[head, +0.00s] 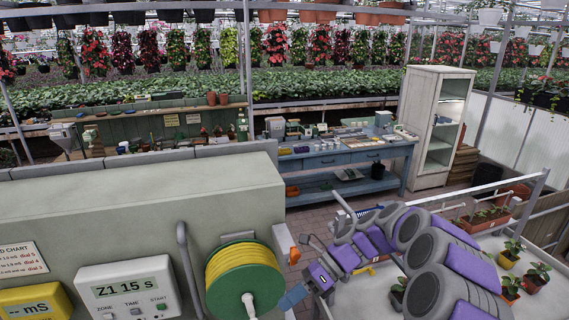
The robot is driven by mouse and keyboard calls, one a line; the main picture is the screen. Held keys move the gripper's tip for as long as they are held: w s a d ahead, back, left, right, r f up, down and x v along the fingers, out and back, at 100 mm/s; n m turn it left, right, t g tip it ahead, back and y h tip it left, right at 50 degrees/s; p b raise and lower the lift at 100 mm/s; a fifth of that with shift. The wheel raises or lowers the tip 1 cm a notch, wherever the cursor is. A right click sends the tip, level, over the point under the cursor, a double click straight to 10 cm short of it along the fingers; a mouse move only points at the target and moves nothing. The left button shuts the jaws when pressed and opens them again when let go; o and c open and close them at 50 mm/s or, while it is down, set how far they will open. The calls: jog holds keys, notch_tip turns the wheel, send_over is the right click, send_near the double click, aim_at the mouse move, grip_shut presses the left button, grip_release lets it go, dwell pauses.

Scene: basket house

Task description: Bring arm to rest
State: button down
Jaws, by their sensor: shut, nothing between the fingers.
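My arm, purple and grey, reaches in from the lower right of the head view. It is bent, with its links folded towards the middle. My gripper (295,297) is at the arm's far end, pointing down and left. It is shut and holds nothing. It is just right of the yellow hose reel (243,272) in the picture; I cannot tell whether it touches anything.
A grey-green cabinet (130,210) with a timer panel (130,290) fills the left front. Potted plants (513,250) stand on a white bench at right. A blue workbench (320,160) and a white cupboard (437,125) stand behind, with brick floor between.

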jog(key=s+r+n+h, duration=0.2)
jog(key=s+r+n, duration=0.1)
jog(key=s+n, duration=0.3)
jog(key=s+r+n+h, duration=0.3)
jog(key=s+n, duration=0.1)
jog(key=s, duration=0.4)
jog(key=s+d+f+n+t+h, duration=0.1)
jog(key=s+d+n+t+h, duration=0.15)
jog(key=s+d+n, duration=0.5)
jog(key=s+d+f+n+t+h, duration=0.15)
jog(key=s+d+n+h, duration=0.3)
jog(key=s, duration=0.55)
notch_tip(320, 180, down, 21)
jog(key=y+b, duration=0.1)
jog(key=b, duration=2)
jog(key=shift+w+d, duration=0.25)
jog(key=shift+d, duration=0.1)
